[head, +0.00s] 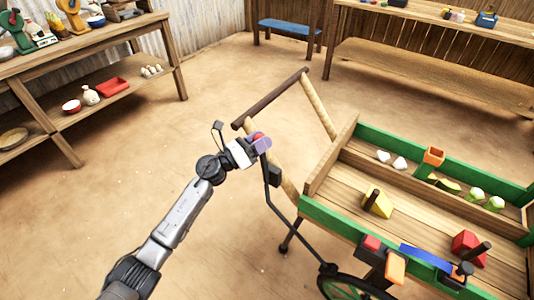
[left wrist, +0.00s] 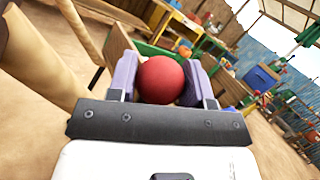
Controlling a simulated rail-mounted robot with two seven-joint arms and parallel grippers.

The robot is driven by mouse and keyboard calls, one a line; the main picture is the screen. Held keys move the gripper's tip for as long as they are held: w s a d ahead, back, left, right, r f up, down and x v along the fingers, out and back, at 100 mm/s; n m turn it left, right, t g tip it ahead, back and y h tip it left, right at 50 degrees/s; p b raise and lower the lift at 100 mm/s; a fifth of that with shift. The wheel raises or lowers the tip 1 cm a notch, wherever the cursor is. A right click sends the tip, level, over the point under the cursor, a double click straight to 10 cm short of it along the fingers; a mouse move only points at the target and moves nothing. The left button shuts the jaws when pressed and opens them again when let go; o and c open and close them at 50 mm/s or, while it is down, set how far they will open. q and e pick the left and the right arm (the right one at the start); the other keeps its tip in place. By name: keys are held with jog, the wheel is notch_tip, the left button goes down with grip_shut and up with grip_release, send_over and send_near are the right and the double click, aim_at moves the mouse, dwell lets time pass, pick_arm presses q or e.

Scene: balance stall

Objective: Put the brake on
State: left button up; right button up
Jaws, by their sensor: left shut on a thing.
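The brake lever (head: 273,182) is a thin dark bar on the near side of the cart, running from a red ball knob (head: 259,136) down to the wheel (head: 345,287). My left gripper (head: 260,143) is shut on the red knob at the lever's upper end. In the left wrist view the red knob (left wrist: 160,80) sits between the two purple fingers, touching both sides. The cart (head: 330,222) is wooden with green sides, and its wheel is partly cut off by the picture's lower edge. My right gripper is not in view.
The cart's wooden handle (head: 270,98) rises beside my left gripper. Coloured blocks and produce lie in the cart, including a yellow block (head: 379,203). A shelf table (head: 100,45) stands at the left, and another (head: 420,70) at the back right. The floor between is clear.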

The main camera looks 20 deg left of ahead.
pick_arm(q)
jog(key=a+n, duration=0.1)
jog(key=a+n+t+b, duration=0.1)
jog(key=w+a+f+n+b, duration=0.1)
jog(key=a, duration=0.1)
jog(key=shift+t+y, duration=0.3)
jog(key=shift+f+n, duration=0.15)
jog(key=shift+n, duration=0.15)
jog(key=o, duration=1.3)
jog(key=shift+s, duration=0.1)
